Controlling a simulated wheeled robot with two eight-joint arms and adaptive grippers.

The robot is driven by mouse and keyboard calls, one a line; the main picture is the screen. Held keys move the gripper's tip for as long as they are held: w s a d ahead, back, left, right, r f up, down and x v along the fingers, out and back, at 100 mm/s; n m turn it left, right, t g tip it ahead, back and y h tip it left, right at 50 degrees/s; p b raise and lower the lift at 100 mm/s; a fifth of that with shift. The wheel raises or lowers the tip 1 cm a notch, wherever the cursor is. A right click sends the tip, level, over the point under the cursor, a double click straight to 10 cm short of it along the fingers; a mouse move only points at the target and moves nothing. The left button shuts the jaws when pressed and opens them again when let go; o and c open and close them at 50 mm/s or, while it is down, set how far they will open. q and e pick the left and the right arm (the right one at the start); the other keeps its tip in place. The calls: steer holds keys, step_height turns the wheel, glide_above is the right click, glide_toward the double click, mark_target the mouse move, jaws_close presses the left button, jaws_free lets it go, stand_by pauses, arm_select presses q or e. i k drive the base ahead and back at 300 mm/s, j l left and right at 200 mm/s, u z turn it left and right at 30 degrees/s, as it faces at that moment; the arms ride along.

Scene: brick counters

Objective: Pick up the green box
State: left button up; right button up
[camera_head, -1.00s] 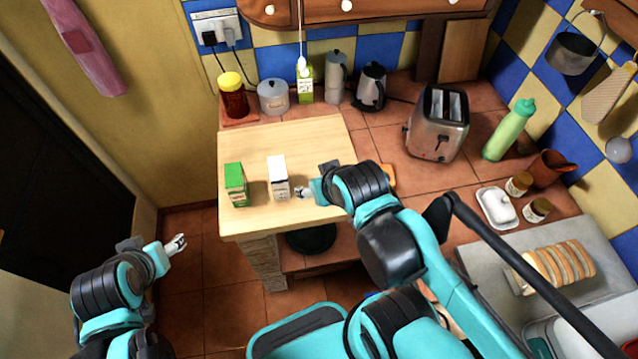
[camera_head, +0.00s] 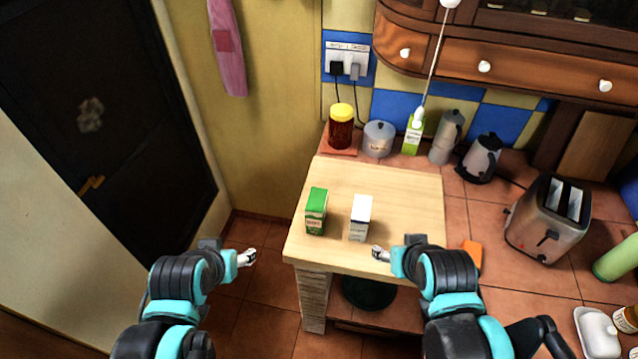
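The green box (camera_head: 316,211) is a small upright carton with a green top, standing on the light wooden counter top (camera_head: 400,185) near its left edge. A white box (camera_head: 360,217) stands upright just to its right. My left gripper (camera_head: 248,257) is left of the counter over the floor, apart from the green box; its fingers look small and close together, and I cannot tell if they are open. My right gripper (camera_head: 379,253) is near the counter's front edge, just below and right of the white box. Its finger gap is too small to judge.
A jar with a yellow lid (camera_head: 341,127), a lidded pot (camera_head: 378,138), a green carton (camera_head: 412,135), a moka pot (camera_head: 447,137) and a kettle (camera_head: 479,158) line the back. A toaster (camera_head: 548,219) stands right. The wooden top behind the boxes is clear.

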mark_target(316, 206)
steer(key=j+z, duration=0.15)
steer(key=z, duration=0.25)
steer(key=j+z, duration=0.15)
steer(key=z, duration=0.2)
steer(key=j+z, duration=0.15)
steer(key=z, duration=0.25)
steer(key=j+z, duration=0.15)
steer(key=z, duration=0.2)
